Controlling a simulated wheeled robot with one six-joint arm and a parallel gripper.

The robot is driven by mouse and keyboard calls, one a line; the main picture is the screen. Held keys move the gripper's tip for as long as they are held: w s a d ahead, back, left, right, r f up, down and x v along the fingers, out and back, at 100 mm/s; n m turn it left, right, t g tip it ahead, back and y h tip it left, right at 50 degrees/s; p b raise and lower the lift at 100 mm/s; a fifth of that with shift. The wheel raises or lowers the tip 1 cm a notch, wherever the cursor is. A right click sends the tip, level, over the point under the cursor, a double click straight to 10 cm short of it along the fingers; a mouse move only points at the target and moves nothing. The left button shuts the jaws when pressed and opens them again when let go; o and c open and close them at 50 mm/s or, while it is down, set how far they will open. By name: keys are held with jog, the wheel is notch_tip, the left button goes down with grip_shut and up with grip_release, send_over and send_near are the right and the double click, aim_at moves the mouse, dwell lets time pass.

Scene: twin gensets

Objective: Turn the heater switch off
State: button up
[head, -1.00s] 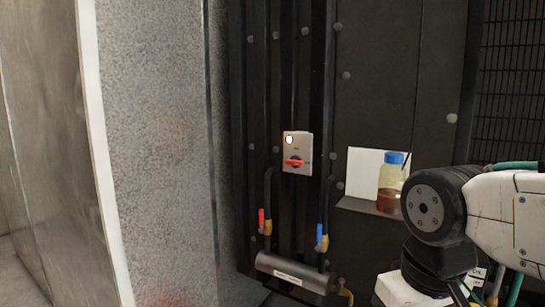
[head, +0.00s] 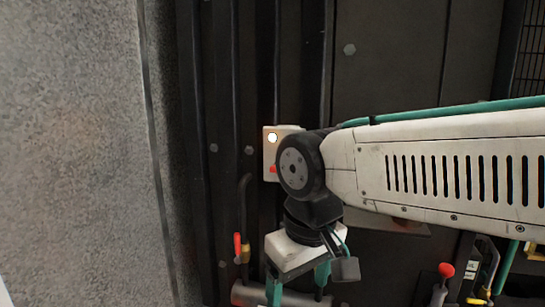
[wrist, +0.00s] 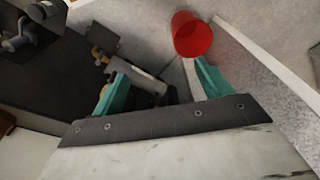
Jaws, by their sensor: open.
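The heater switch is a pale plate (head: 270,150) on the dark panel, with a lit white lamp (head: 272,137) at its top. A bit of its red handle (head: 272,170) shows at the lower edge; my arm's joint hides the right part of the plate and most of the handle. My gripper (head: 297,292) points down below and slightly right of the switch, apart from it. In the wrist view my gripper (wrist: 160,85) has its teal fingers spread wide with nothing between them. The switch does not show in the wrist view.
A grey heater cylinder (head: 250,294) is low on the panel behind my gripper; a red-handled valve (head: 238,246) stands left of it. A red-knobbed lever (head: 446,271) is at lower right. A red bucket-like object (wrist: 191,34) shows in the wrist view. A grey wall (head: 70,150) bounds the left.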

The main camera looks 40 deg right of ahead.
jog(key=w+d+r+m+h, duration=0.1)
jog(key=w+d+r+m, duration=0.4)
jog(key=w+r, duration=0.6)
jog(key=m+t+h, duration=0.1)
jog(key=m+h, duration=0.1)
jog(key=m, duration=0.3)
send_near(281, 166)
jog(key=f, duration=0.1)
jog(key=x, duration=0.7)
jog(key=shift+d+f, duration=0.1)
jog(key=c, duration=1)
